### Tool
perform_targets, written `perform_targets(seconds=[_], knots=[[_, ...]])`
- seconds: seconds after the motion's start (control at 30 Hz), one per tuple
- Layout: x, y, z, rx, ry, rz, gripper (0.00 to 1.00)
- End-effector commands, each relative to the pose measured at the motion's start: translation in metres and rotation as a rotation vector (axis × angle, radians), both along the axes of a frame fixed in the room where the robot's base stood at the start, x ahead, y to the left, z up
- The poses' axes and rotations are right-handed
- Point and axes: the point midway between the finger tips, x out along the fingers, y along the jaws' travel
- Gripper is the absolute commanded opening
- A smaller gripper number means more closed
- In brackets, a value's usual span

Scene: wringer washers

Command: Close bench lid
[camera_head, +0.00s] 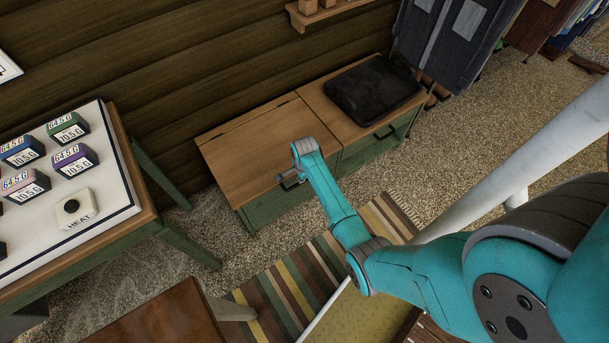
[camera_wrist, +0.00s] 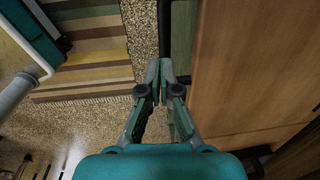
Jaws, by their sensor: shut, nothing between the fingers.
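The bench (camera_head: 262,212) stands against the log wall and has a green front and a wooden top. Its left lid (camera_head: 245,165) looks flat and down, about level with the top beside it. The lid also fills the right of the wrist view (camera_wrist: 250,70) as a brown wooden panel. My gripper (camera_head: 287,181) is at the front edge of this lid. In the wrist view my gripper (camera_wrist: 159,70) has its fingertips together, with nothing between them, beside the lid's edge and a dark bar (camera_wrist: 164,28). I cannot tell whether it touches the bench.
A table (camera_head: 120,210) with several labelled boxes stands left. A striped rug (camera_head: 290,283) lies in front, with a white pole (camera_head: 520,160) to the right. Carpet is bare between table and bench.

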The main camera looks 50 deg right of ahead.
Motion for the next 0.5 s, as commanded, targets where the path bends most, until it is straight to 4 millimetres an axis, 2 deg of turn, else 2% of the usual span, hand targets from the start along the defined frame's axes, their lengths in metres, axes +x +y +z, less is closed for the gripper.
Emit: perform_targets(seconds=[0.27, 0.5], knots=[[-0.007, 0.002, 0.036, -0.001, -0.004, 0.0, 0.0], [-0.014, 0.004, 0.075, -0.001, -0.004, 0.0, 0.0]])
